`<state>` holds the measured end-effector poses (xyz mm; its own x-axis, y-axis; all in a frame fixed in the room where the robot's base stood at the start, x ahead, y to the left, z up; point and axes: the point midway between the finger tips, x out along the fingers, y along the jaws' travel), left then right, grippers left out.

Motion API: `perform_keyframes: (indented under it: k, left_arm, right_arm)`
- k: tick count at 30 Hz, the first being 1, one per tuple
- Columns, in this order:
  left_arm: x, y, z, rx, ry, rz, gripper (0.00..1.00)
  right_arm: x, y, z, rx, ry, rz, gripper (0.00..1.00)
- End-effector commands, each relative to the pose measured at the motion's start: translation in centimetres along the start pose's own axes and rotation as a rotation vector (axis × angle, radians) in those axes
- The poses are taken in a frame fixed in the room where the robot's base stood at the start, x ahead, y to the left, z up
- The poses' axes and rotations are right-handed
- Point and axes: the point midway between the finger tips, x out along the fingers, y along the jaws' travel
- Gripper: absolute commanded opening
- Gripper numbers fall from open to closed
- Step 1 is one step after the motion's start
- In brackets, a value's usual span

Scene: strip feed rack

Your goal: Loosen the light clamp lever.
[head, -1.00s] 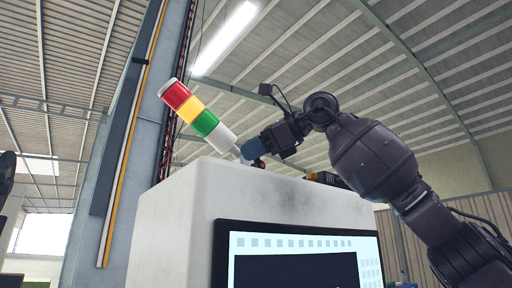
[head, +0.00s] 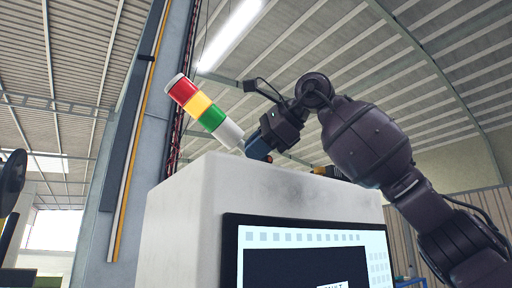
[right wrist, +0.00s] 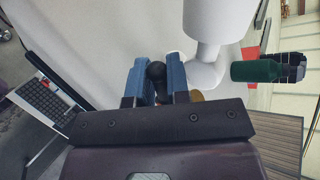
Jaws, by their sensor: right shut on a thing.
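The signal light (head: 203,108), with red, yellow and green bands and a white lower part, leans to the left on top of the white cabinet in the head view. Its white lower part (right wrist: 206,22) shows at the top of the right wrist view. My right gripper (head: 256,148) is at the light's foot. In the right wrist view its two blue fingers (right wrist: 157,80) are shut on the black rounded knob of the clamp lever (right wrist: 156,72), beside the white joint of the light. The rest of the lever is hidden by the fingers. My left gripper is not in view.
The white cabinet (head: 182,215) has a screen (head: 375,240) on its front. A yellow and black item (head: 328,171) lies behind my right forearm on the cabinet top. A green cylindrical thing (right wrist: 257,71) and a keyboard (right wrist: 45,100) show in the right wrist view.

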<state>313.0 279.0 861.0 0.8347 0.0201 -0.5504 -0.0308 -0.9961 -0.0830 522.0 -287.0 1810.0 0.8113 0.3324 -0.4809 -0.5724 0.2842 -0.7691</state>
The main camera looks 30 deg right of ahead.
Motion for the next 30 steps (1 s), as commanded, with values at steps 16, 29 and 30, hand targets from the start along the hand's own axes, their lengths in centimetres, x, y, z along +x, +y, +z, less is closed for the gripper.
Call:
perform_keyframes:
  k: [16,29,30]
  left_arm:
    - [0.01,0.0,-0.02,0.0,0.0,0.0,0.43]
    - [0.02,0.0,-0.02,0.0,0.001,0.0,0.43]
    - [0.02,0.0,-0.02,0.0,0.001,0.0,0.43]
  right_arm:
    - [0.04,0.04,0.01,0.0,0.0,0.002,0.42]
    - [0.01,-0.05,-0.08,0.033,-0.018,0.002,0.42]
    - [-0.04,-0.13,-0.1,0.053,-0.033,0.001,0.42]
